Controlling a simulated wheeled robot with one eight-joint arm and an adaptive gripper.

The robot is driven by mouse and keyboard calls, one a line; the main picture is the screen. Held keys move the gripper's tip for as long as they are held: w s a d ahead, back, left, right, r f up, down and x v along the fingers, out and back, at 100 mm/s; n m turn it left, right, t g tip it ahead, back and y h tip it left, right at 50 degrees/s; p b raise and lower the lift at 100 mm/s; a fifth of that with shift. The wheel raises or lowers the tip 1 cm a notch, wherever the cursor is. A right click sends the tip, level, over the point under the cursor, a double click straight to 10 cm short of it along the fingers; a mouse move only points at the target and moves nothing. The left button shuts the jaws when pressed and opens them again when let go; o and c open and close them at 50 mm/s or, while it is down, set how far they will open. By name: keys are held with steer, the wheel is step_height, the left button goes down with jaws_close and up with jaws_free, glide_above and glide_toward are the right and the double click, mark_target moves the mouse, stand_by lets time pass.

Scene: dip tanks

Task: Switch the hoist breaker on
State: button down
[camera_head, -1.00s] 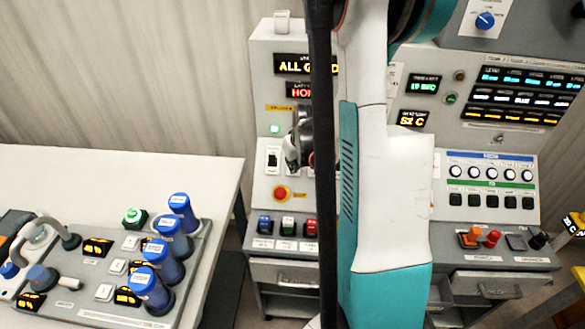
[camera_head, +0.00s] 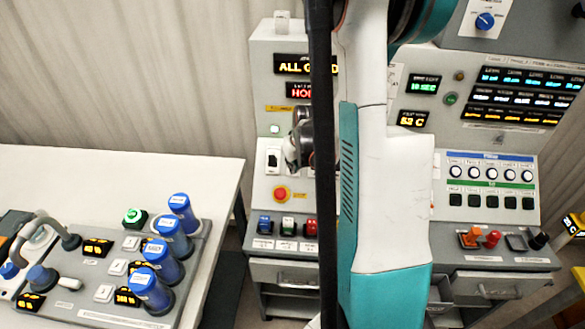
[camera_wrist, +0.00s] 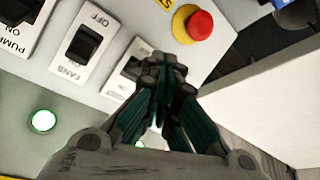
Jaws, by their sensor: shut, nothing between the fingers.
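My gripper (camera_wrist: 163,62) is shut and empty in the wrist view. Its fingertips are in front of a white switch plate (camera_wrist: 115,84), right at its dark rocker, and cover part of it. I cannot tell whether they touch. That plate's label and the rocker's position are mostly hidden, so I cannot confirm it is the hoist breaker. In the head view my gripper (camera_head: 291,152) is beside a white switch plate (camera_head: 273,161) on the grey panel, partly behind my arm.
A red emergency button (camera_wrist: 199,25) is close to the fingertips. A lit green lamp (camera_wrist: 43,121) is on the panel. A bench (camera_head: 90,170) stands left.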

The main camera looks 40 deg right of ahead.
steer(key=shift+f, duration=0.2)
steer(key=shift+f+b, duration=0.35)
steer(key=shift+b, duration=0.2)
steer(key=shift+f+b, duration=1.05)
steer(key=shift+w+d+r, duration=0.3)
steer(key=shift+d+r, duration=0.05)
steer(key=shift+d, duration=0.15)
steer(key=shift+w+d+r, duration=0.3)
steer(key=shift+d, duration=0.15)
steer(key=shift+w+d+f, duration=0.25)
steer(key=shift+w+f, duration=0.05)
steer(key=shift+w, duration=0.1)
steer(key=s+a+r, duration=0.1)
steer(key=s+a+r+p, duration=0.1)
steer(key=s+a, duration=0.1)
steer(key=shift+a, duration=0.2)
steer(key=shift+r, duration=0.1)
